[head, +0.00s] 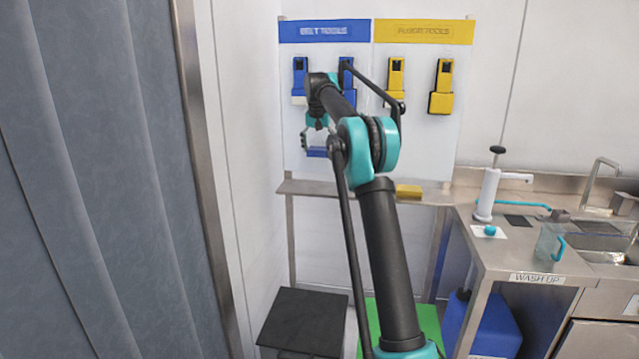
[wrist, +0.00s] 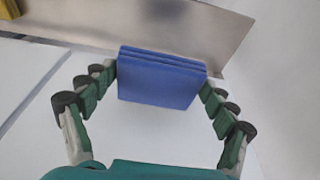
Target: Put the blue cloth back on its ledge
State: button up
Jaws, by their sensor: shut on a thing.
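The blue cloth (wrist: 160,80) is a folded, layered pad held between the fingertips of my gripper (wrist: 160,78) in the wrist view. It also shows in the head view (head: 317,153) as a thin blue strip at my gripper (head: 308,145). The steel ledge (head: 325,188) runs along the wall below the tool board. In the head view the cloth appears above the ledge's left part. In the wrist view the ledge (wrist: 205,35) lies behind the cloth and is partly hidden by it. I cannot tell the exact gap between them.
A yellow cloth (head: 409,191) lies on the ledge's right part. Blue and yellow tools (head: 441,88) hang on the board above. A sink counter (head: 510,250) with a white pump dispenser (head: 487,193) stands at the right. A black bin (head: 303,322) stands below the ledge.

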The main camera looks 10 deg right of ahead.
aim_at(320, 188)
notch_tip(320, 188, down, 14)
jog(key=shift+r, duration=0.2)
dwell(0.4)
jog(key=o, duration=1.1)
jog(key=shift+f, duration=0.1)
jog(key=shift+c, duration=0.2)
jog(key=d+v, duration=0.1)
jog(key=v, duration=1.1)
jog(key=shift+s+a, duration=0.15)
jog(key=shift+a, duration=0.3)
jog(key=s+d+f+n, duration=0.1)
jog(key=s+f, duration=0.8)
jog(key=s, duration=0.8)
jog(key=s+d+f+n+t, duration=0.1)
jog(key=s+f, duration=0.8)
jog(key=s, duration=0.9)
jog(key=s+d+f+n+y, duration=0.1)
jog(key=s+d+f, duration=0.2)
jog(key=s+f, duration=0.6)
jog(key=s, duration=0.8)
jog(key=shift+s+n, duration=0.2)
jog(key=shift+n, duration=0.1)
